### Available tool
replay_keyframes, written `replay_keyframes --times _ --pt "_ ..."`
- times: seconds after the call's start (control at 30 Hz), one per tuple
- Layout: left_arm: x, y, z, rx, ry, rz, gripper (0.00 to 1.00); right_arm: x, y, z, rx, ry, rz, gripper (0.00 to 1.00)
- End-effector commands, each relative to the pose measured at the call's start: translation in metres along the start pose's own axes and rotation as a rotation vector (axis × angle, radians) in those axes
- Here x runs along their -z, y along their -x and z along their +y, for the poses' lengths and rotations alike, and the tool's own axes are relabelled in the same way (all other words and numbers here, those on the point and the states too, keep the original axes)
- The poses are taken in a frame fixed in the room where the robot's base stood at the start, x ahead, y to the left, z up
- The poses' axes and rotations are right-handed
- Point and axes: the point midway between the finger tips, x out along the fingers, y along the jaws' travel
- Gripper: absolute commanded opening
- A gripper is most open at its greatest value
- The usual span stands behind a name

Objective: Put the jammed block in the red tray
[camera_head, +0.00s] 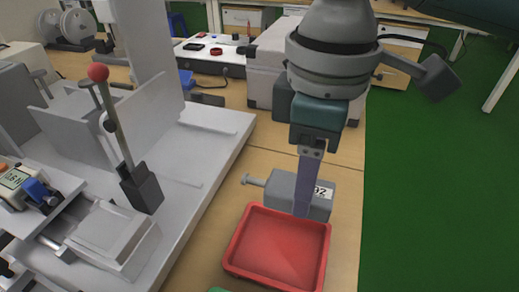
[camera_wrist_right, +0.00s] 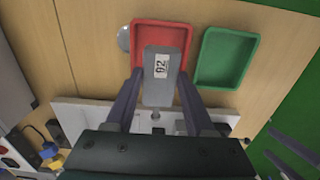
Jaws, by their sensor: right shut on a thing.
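The red tray (camera_head: 235,248) is just in front of the block in the head view; the block overlaps part of this tray (camera_wrist_right: 140,28) in the wrist view. The tray's visible floor looks empty. The block's exact height is unclear. My left gripper is out of view.
A green tray (camera_wrist_right: 228,58) lies beside the red one. A large grey test machine with a red-knobbed lever (camera_head: 98,73) fills the left side. A pale box (camera_head: 262,80) stands behind my gripper. The wooden table ends at the right, with green floor (camera_head: 430,200) beyond.

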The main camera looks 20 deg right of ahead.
Motion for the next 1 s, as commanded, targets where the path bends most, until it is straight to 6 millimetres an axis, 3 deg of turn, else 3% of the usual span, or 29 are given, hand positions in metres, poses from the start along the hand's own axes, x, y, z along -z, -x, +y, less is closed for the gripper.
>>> replay_keyframes --times 0.1,0.3,0.5,0.73,1.0 --pt "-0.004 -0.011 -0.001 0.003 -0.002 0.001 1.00 -0.001 -0.041 -0.001 0.002 0.000 -0.004 0.00" --pt "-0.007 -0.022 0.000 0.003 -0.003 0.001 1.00 0.000 -0.087 0.000 0.000 0.001 -0.002 0.00" --pt "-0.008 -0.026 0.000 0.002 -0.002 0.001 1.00 0.001 -0.105 0.000 0.000 0.002 0.000 0.00" --pt "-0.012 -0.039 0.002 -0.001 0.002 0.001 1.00 0.000 -0.140 0.000 0.000 0.002 -0.001 0.00" --pt "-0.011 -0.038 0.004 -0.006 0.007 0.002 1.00 0.000 -0.143 0.000 -0.001 0.003 0.001 0.00"
